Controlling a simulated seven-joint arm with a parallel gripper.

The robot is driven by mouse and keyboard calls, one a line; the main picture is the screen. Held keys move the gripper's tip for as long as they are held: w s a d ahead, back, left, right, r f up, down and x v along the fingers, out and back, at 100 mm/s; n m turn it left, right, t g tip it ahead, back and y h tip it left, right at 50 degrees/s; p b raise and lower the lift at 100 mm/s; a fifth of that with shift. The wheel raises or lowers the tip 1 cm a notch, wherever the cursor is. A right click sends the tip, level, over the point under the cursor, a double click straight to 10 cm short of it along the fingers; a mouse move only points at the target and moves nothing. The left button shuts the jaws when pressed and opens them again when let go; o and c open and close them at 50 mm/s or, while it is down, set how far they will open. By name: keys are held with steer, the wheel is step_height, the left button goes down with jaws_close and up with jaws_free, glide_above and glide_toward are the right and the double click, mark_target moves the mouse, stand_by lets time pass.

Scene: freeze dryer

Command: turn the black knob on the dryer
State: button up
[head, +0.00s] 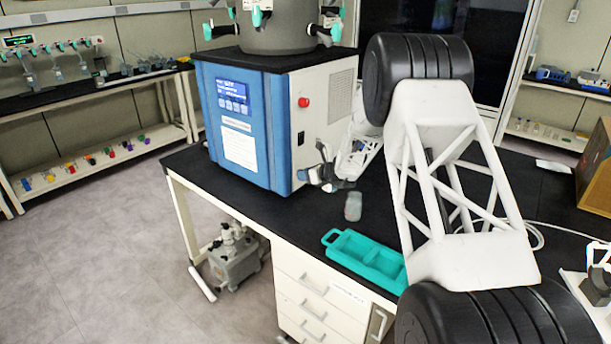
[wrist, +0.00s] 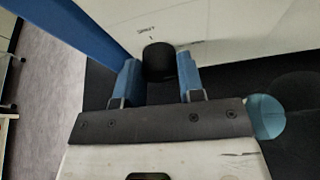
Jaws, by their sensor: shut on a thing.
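The freeze dryer (head: 280,115) stands on the black bench, with a blue front and a pale side panel. My gripper (head: 318,174) is at the low part of that side panel, near the front corner. In the wrist view, the black knob (wrist: 158,58) sticks out from the pale panel between the two blue fingers of my gripper (wrist: 157,68). The fingers are shut on the knob, one on each side. The knob cannot be made out in the head view, where my gripper covers that spot.
A red button (head: 304,102) and a black switch (head: 301,138) are higher on the same panel. A small grey-green container (head: 353,206) stands on the bench near my gripper. A teal tray (head: 372,252) lies at the bench's front edge.

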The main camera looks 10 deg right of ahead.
stand_by(0.3)
steer(key=o, duration=0.9)
steer(key=shift+v, duration=3.95)
steer(key=shift+r, duration=0.1)
